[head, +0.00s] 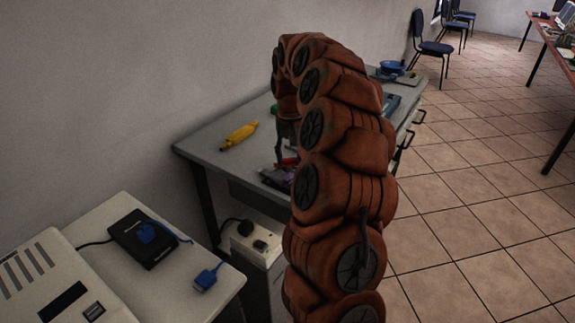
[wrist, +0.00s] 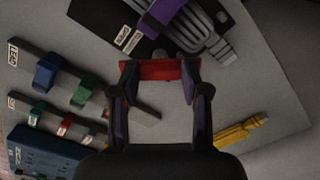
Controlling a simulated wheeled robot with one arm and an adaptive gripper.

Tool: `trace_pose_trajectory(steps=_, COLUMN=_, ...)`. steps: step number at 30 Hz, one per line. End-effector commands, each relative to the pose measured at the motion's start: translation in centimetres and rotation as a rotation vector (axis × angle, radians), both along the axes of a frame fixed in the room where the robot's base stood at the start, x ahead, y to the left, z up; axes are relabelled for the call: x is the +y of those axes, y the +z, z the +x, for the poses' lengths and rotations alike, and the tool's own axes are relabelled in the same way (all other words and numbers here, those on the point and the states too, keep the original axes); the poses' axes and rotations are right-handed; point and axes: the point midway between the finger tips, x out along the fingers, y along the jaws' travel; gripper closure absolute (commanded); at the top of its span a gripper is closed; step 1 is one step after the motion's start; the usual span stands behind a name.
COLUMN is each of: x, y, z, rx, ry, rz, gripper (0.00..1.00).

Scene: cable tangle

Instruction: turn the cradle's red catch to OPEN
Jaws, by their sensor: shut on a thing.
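The red catch (wrist: 152,69) is a short red bar at the upper middle of the wrist view. My gripper (wrist: 159,78) has one finger at each end of it and is shut on it. In the head view the catch (head: 288,162) shows as a small red strip below my gripper (head: 285,148). The dark cradle (wrist: 93,23) lies just beyond the catch, with a purple part (wrist: 163,10) and ribbed grey pieces on it. My arm hides much of the cradle in the head view.
A yellow tool (head: 239,134) lies on the grey worktable (head: 205,139). Strips with blue, green and red clips (wrist: 47,71) lie left in the wrist view. A black box (head: 143,238) and blue plug (head: 206,278) sit on the nearer table.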

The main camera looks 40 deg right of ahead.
Motion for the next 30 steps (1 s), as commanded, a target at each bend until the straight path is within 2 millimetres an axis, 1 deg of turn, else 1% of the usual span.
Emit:
trace_pose_trajectory(steps=1, x=-0.06, y=-0.63, z=-0.16, rx=0.007, ry=-0.046, rz=0.000, gripper=0.89)
trace_pose_trajectory(steps=12, x=-0.27, y=-0.52, z=-0.24, rx=0.007, ry=-0.393, rz=-0.003, gripper=0.89)
trace_pose_trajectory(steps=18, x=-0.32, y=-0.47, z=-0.33, rx=0.010, ry=-0.551, rz=-0.003, gripper=0.89)
trace_pose_trajectory(steps=24, x=-0.44, y=-0.40, z=-0.45, rx=0.013, ry=-0.667, rz=-0.005, gripper=0.89)
trace_pose_trajectory(steps=30, x=-0.48, y=-0.31, z=-0.46, rx=0.013, ry=-0.732, rz=-0.007, gripper=0.89)
